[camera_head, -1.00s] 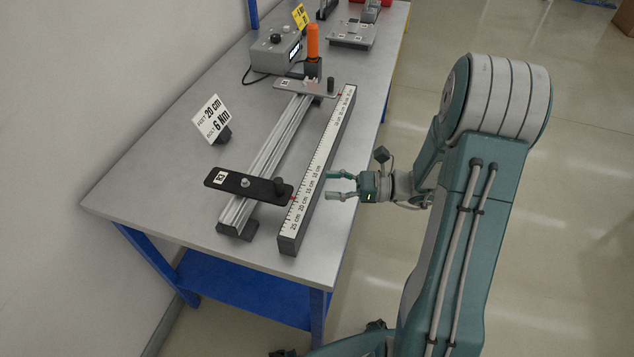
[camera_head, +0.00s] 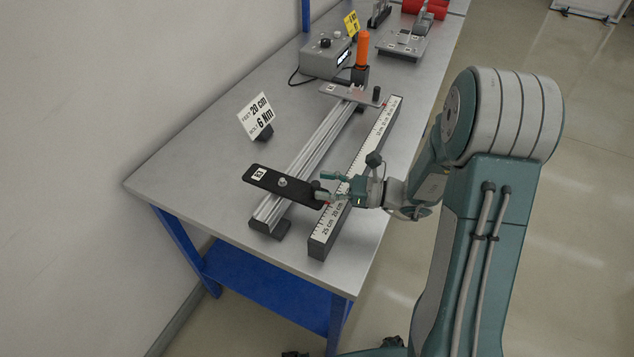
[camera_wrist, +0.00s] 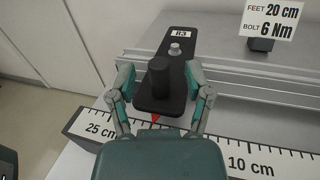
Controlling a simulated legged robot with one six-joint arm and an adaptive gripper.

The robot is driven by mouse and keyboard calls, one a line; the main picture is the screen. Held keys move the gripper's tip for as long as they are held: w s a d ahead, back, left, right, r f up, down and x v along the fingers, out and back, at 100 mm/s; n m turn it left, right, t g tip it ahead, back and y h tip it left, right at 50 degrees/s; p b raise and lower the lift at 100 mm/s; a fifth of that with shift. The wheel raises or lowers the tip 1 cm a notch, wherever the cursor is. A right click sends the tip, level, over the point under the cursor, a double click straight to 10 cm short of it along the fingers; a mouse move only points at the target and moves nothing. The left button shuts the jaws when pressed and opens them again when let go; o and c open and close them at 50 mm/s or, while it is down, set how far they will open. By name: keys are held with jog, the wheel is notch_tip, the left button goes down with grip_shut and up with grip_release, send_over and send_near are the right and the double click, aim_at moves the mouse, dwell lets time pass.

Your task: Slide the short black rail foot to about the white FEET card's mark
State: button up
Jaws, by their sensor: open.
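The short black rail foot (camera_head: 270,181) is a flat black plate lying across the silver rail (camera_head: 318,146), with a silver bolt and a black knob (camera_wrist: 160,78). My gripper (camera_head: 321,187) is at the plate's ruler-side end. In the wrist view my open fingers (camera_wrist: 162,97) stand on both sides of the plate's knob end, with gaps still visible. A red pointer (camera_wrist: 155,118) under that end meets the ruler (camera_wrist: 245,153) between the 25 cm and 10 cm labels; my gripper hides the numbers there. The white card (camera_head: 257,115) reads FEET 20 cm, BOLT 6 Nm.
A second, grey foot (camera_head: 345,93) sits at the rail's far end, near an orange-handled tool (camera_head: 362,50). A grey box with a display (camera_head: 325,55) and its cable stand behind. Bare tabletop (camera_head: 200,165) lies left of the rail.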

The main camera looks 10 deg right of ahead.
jog(key=shift+x, duration=1.1)
grip_shut()
jog(key=shift+s, duration=0.15)
grip_release()
jog(key=v, duration=1.2)
